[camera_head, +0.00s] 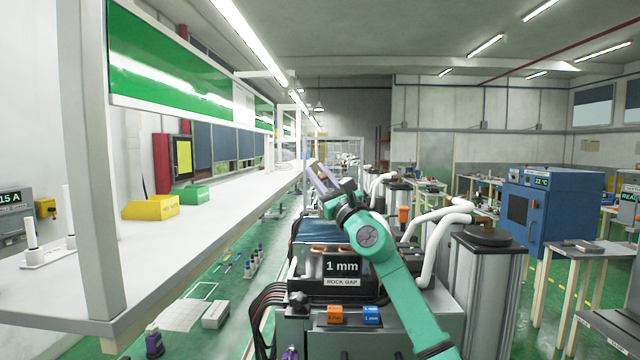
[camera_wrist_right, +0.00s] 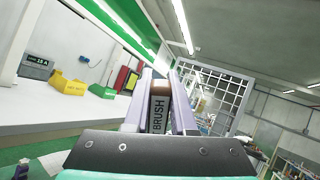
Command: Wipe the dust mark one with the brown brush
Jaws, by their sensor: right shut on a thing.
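My right gripper (camera_head: 322,178) is raised in the middle of the head view, near the end of the white bench. In the right wrist view its two pale purple fingers (camera_wrist_right: 159,112) are shut on the brush (camera_wrist_right: 158,108). The brush has a dark face lettered BRUSH and a brown top end. The brush is not clear in the head view, where it is too small to tell from the fingers. I cannot make out dust mark one in either view. My left gripper is not in view.
A long white bench (camera_head: 225,205) runs along the left, with yellow (camera_head: 152,207) and green (camera_head: 192,194) bins. A machine with a "1 mm" display (camera_head: 342,267) stands below my right arm. A blue oven (camera_head: 555,210) is at right.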

